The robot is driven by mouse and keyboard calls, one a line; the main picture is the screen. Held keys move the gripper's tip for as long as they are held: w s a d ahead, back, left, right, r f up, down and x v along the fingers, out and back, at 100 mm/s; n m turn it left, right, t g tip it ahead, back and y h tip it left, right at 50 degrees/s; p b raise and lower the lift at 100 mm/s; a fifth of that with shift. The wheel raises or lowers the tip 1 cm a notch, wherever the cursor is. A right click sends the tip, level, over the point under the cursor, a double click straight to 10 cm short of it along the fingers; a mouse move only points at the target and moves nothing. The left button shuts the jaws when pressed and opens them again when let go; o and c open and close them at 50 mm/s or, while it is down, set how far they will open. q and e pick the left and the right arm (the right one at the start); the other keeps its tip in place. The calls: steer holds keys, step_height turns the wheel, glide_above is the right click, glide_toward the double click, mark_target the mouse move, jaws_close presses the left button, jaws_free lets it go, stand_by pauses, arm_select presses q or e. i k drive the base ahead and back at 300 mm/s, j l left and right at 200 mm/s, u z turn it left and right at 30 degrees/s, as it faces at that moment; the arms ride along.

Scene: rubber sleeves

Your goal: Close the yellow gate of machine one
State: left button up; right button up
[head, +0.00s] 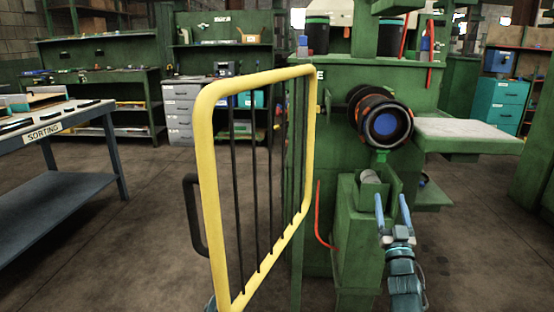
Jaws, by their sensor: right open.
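The yellow gate (205,150) stands in the middle of the head view, a yellow tube frame with thin black vertical bars. It stands open, its near edge swung out toward me and its far edge beside the green machine (340,130). A black handle (190,215) sticks out to the left from its near edge. My right gripper (391,203) is open and empty, with blue fingers pointing up, in front of the machine's lower green housing and right of the gate. Only a small teal bit, perhaps my left arm, shows at the bottom beside the gate; no left gripper shows.
A round dark chuck with a blue centre (386,124) and a pale-topped side shelf (470,132) stick out from the machine. A red cable (319,215) hangs beside the gate. A sorting table (60,130) stands at left. The floor between table and gate is clear.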

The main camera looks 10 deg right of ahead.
mark_target(206, 177)
steer(key=k+j, duration=0.2)
steer(key=k, duration=0.3)
steer(key=k+j, duration=0.15)
steer(key=k, duration=0.3)
